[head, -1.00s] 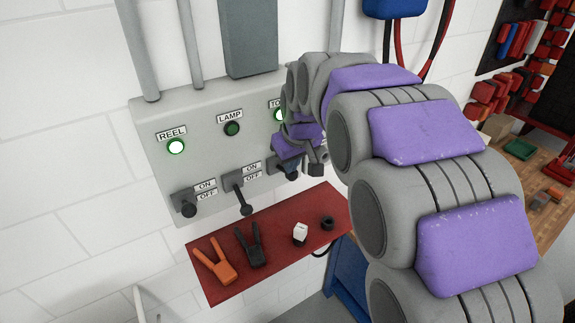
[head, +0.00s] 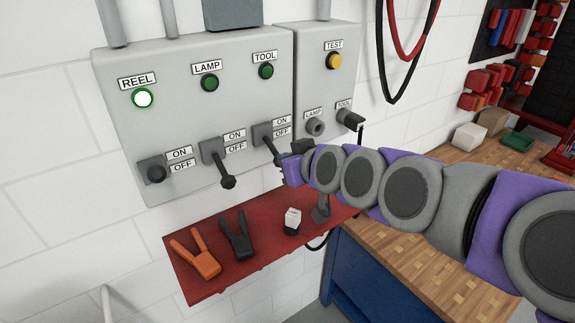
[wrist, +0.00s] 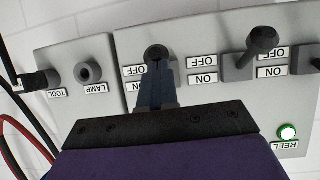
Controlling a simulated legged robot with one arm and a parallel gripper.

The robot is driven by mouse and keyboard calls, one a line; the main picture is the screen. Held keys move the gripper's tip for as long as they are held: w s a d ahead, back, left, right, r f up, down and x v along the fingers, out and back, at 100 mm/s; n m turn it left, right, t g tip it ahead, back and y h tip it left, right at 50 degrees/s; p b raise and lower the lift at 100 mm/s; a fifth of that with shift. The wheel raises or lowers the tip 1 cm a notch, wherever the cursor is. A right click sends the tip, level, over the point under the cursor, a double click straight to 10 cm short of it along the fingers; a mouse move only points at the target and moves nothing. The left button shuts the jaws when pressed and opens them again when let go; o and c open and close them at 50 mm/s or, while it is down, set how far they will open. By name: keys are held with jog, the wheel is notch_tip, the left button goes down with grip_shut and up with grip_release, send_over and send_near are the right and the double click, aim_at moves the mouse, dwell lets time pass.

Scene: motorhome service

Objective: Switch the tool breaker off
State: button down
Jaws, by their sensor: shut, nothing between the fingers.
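The tool breaker (head: 264,134) is the rightmost of three lever switches on the grey panel. Its dark lever slants down, like the lamp breaker's lever (head: 226,178), and its tip is partly hidden by my gripper (head: 287,165). The green TOOL light (head: 266,71) above it is dark. In the wrist view, which is upside down, my gripper (wrist: 157,72) is shut and empty, its fingers right in front of the tool breaker's lever (wrist: 158,54). Whether they touch it I cannot tell.
The REEL light (head: 143,98) glows; the LAMP light (head: 209,82) is dark. The reel breaker (head: 154,171) is at left. A red shelf (head: 215,283) below holds orange and black clips and a white piece. A box with a yellow TEST light (head: 334,60) adjoins at right.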

jog(key=shift+f+b, duration=0.35)
jog(key=shift+f, duration=0.15)
dwell(0.4)
jog(key=v, duration=1.3)
jog(key=shift+s+a+r+p, duration=0.25)
jog(key=shift+a+r+p, duration=0.05)
jog(key=shift+a+p, duration=0.1)
jog(key=shift+d, duration=0.1)
